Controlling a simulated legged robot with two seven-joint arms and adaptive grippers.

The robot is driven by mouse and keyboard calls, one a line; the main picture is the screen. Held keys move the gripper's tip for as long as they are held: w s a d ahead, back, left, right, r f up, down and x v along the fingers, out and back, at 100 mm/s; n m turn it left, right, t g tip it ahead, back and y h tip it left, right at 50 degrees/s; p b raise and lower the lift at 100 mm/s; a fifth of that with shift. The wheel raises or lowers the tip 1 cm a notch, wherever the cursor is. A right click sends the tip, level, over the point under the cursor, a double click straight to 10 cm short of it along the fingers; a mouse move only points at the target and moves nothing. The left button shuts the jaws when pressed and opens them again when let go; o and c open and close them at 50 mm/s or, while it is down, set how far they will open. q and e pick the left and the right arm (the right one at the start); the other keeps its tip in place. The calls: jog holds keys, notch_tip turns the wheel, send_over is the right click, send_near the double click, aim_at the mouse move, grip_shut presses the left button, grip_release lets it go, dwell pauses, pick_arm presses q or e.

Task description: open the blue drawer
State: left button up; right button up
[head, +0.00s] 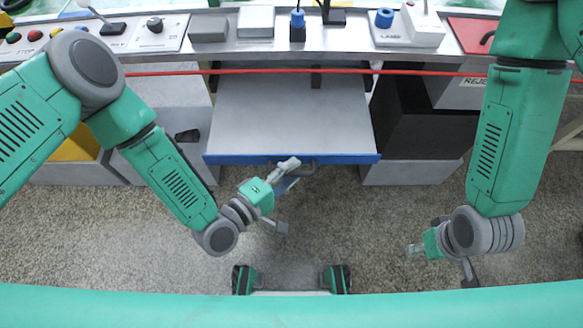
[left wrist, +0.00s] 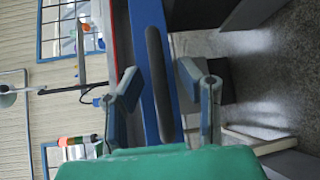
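The blue drawer front (head: 240,159) shows in the head view as a blue strip along the near edge of a flat light-grey surface, below the console. In the left wrist view the blue front (left wrist: 147,30) carries a dark bar handle (left wrist: 158,85). My left gripper (head: 287,195) is just in front of the blue edge, near its middle. Its fingers (left wrist: 162,92) are spread, with the handle between them in the left wrist view; neither clearly touches it. My right gripper (head: 440,260) hangs at the lower right, apart from the drawer, its fingers spread and empty.
A red bar (head: 300,71) crosses above the drawer, in front of a console (head: 335,50) with buttons and levers. A dark box (head: 425,125) stands right of the drawer and a grey cabinet (head: 160,155) left. The speckled floor (head: 350,225) in front is clear.

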pick_arm(q)
jog(key=v, duration=1.2)
jog(key=shift+f, duration=0.15)
jog(key=s+a+f+m+g+y, duration=0.3)
jog(key=a+f+m+g+y, duration=0.2)
jog(key=f+m+g, duration=0.15)
jog(key=s+a+r+m+g+y, duration=0.1)
jog(key=s+a+m+g+y, duration=0.1)
jog(key=a, duration=0.5)
jog(key=s+a+r+m+g+y, duration=0.1)
jog(key=s+a+m+g+y, duration=0.1)
jog(key=s+a+y, duration=0.2)
jog(key=a, duration=0.3)
jog(key=shift+a+m+y, duration=0.3)
jog(key=shift+m+y, duration=0.05)
jog(key=shift+y, duration=0.05)
jog(key=shift+w, duration=0.1)
